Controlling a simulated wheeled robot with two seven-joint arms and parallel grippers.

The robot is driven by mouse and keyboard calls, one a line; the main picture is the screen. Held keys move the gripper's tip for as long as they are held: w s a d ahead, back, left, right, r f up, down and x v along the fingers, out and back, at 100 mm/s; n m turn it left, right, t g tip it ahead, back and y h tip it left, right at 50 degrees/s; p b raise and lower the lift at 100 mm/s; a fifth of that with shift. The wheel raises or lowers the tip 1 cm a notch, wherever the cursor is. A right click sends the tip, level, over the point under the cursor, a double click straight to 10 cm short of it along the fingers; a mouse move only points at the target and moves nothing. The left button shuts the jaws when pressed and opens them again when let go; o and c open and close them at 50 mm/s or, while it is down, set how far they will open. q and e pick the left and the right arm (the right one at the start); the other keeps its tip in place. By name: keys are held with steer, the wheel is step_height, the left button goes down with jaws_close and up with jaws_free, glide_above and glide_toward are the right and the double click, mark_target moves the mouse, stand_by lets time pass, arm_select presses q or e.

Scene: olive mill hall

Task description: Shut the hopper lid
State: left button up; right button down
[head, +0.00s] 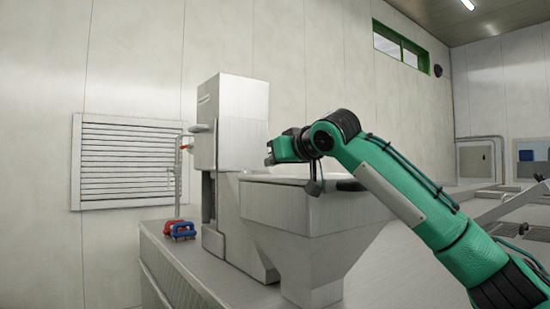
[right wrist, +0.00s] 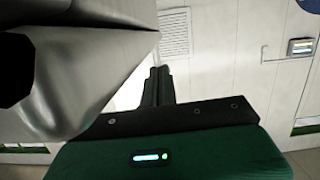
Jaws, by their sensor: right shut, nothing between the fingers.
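The grey metal hopper (head: 305,215) stands on a bench in the head view, with sloping walls narrowing downward. A flat light surface shows at its top, partly behind my right arm; I cannot tell whether it is the lid or the inside. A tall grey housing (head: 243,115) stands behind the hopper's left end; no separate raised lid can be made out. My right gripper (head: 268,153) is above the hopper's left part, near the housing. Its fingers (right wrist: 157,84) are shut and empty in the right wrist view. My left gripper is out of view.
Blue and red objects (head: 183,230) lie on the bench (head: 185,262) left of the hopper. A pipe with a red-handled valve (head: 184,147) stands near the louvred vent (head: 130,162). A large metal surface (right wrist: 85,75) fills the left of the right wrist view.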

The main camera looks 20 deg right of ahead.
steer(key=shift+a+r+p, duration=0.1)
steer(key=shift+r+p, duration=0.35)
steer(key=shift+r, duration=0.3)
steer(key=b+v, duration=0.4)
steer(key=v, duration=0.6)
steer(key=shift+s+a, duration=0.15)
steer(key=shift+a, duration=0.15)
steer(key=shift+d+f, duration=0.1)
